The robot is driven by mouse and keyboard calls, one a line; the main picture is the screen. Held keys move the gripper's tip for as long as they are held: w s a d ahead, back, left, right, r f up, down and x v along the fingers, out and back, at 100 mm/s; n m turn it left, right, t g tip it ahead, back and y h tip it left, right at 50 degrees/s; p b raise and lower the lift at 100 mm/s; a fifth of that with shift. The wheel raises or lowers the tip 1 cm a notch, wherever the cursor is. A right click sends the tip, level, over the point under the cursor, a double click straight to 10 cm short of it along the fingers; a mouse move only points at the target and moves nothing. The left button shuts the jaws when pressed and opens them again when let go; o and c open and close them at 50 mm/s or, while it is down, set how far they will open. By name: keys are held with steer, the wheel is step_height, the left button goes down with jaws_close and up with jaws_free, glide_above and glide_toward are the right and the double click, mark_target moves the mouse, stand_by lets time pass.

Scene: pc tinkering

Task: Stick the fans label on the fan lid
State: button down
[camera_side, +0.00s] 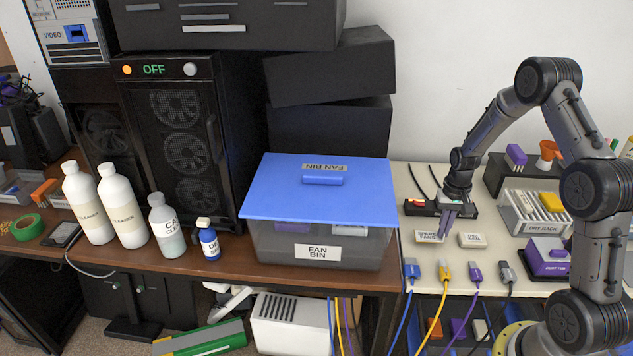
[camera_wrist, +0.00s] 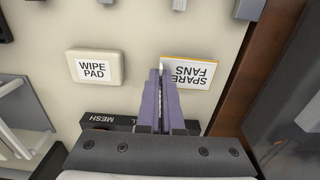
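The fans label, a pale tag with a yellow edge reading "SPARE FANS" (camera_side: 427,237), lies on the cream worktop; it also shows in the wrist view (camera_wrist: 193,72). My gripper (camera_side: 445,232) points down at the label's edge, its purple fingers close together. In the wrist view the fingertips (camera_wrist: 161,72) overlap the label's left edge, with a narrow gap between them. I cannot tell whether they pinch it. The fan lid (camera_side: 260,195) is a flat blue cover with a raised handle, lying on the clear fan bin (camera_side: 320,268). A "FAN BIN" tag sits near its back edge.
A wipe pad (camera_side: 472,240) lies beside the label, also in the wrist view (camera_wrist: 96,67). Coloured cable plugs line the worktop's front edge. A dark tray (camera_side: 420,208) stands behind my gripper. A rack (camera_side: 535,215) and purple box (camera_side: 547,258) are right. Bottles stand left of the bin.

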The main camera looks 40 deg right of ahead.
steer(key=shift+s+d+r, duration=0.15)
steer(key=shift+r, duration=0.65)
stand_by(0.4)
steer(key=shift+r, duration=2.55)
